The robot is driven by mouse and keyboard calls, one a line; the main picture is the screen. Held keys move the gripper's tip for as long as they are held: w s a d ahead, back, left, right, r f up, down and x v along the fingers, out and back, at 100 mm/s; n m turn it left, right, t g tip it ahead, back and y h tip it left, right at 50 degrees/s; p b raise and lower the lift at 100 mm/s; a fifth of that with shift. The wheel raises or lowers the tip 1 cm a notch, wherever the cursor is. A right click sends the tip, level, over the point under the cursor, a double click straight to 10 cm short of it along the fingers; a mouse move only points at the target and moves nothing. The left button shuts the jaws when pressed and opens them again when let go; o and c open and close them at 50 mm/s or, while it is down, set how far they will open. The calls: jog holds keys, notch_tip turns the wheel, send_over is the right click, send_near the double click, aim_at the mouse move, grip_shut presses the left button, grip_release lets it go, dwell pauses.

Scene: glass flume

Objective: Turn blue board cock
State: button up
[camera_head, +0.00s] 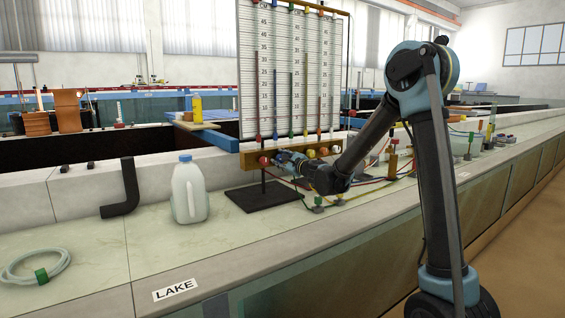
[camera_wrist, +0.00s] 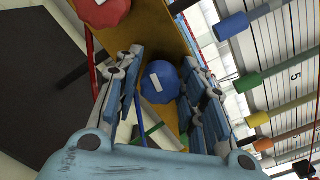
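The blue board cock (camera_wrist: 160,82) is a round knob with a small white mark, on the yellow-brown rail (camera_wrist: 172,20) of the gauge board. In the wrist view it sits between the two fingers of my gripper (camera_wrist: 163,58). The fingers are apart, one on each side of the knob and close to it; I cannot tell whether either touches it. In the head view my gripper (camera_head: 287,160) is at the rail below the gauge board (camera_head: 290,75), and it hides the blue cock.
A red cock (camera_wrist: 102,10) is beside the blue one; it also shows in the head view (camera_head: 264,161). Coloured tubes, such as a green one (camera_wrist: 247,82), run up the board. A black stand base (camera_head: 263,196) and a milk jug (camera_head: 188,192) stand on the ledge.

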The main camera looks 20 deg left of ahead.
jog(key=c, duration=0.4)
jog(key=shift+c, duration=0.2)
jog(key=shift+s+n, duration=0.1)
jog(key=shift+n, duration=1.1)
jog(key=o, duration=1.1)
jog(key=v, duration=1.2)
jog(key=shift+f, duration=0.1)
